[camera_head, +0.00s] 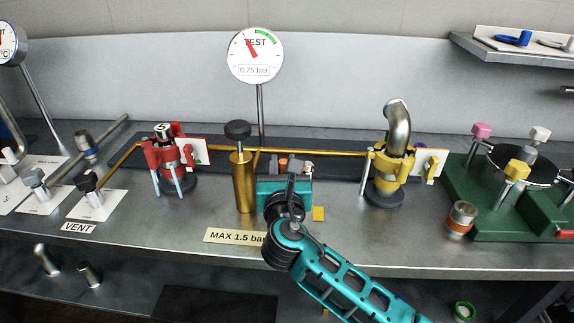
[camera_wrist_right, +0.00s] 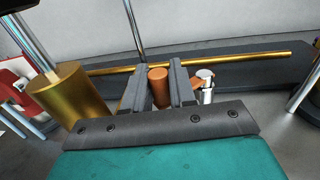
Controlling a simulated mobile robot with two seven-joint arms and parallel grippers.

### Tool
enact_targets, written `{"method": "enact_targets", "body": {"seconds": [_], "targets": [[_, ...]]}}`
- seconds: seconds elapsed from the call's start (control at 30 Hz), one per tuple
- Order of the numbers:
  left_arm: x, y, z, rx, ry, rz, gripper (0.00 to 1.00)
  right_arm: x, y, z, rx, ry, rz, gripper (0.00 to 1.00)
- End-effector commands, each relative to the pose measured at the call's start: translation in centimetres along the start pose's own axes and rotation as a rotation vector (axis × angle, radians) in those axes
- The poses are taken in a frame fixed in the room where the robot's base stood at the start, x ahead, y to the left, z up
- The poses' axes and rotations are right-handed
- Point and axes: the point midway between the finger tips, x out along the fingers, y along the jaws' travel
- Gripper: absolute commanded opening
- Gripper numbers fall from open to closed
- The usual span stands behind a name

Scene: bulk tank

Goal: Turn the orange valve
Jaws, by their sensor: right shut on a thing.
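The orange valve (camera_head: 290,162) stands just right of the golden cylinder, partly hidden behind my right gripper (camera_head: 284,169). In the right wrist view its orange handle (camera_wrist_right: 158,88) is between the two dark fingers of my right gripper (camera_wrist_right: 158,68), which are shut on it. More orange shows just right of the right finger, beside a small silver fitting (camera_wrist_right: 205,86). The lower part of the valve is hidden by the gripper body. My left gripper is not in view.
The golden pump cylinder (camera_head: 243,185) with a black knob stands close left of my right gripper. A gauge (camera_head: 256,55) reads 0.75 bar behind. A red clamp fitting (camera_head: 166,158) is at left, a yellow one (camera_head: 386,172) at right. A "MAX 1.5 bar" label (camera_head: 234,236) lies in front.

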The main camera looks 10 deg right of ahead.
Motion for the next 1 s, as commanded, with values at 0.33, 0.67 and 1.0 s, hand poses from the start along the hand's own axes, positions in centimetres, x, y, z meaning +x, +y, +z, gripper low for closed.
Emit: {"method": "enact_targets", "body": {"seconds": [0.33, 0.67, 1.0], "targets": [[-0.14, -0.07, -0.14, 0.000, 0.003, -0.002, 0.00, 0.34, 0.26, 0.08, 0.001, -0.002, -0.054, 0.00], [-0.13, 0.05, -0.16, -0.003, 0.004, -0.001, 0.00, 0.35, 0.23, 0.06, 0.000, -0.002, -0.055, 0.00], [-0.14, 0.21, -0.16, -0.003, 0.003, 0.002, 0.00, 0.35, 0.18, 0.03, 0.000, -0.001, -0.056, 0.44]]}}
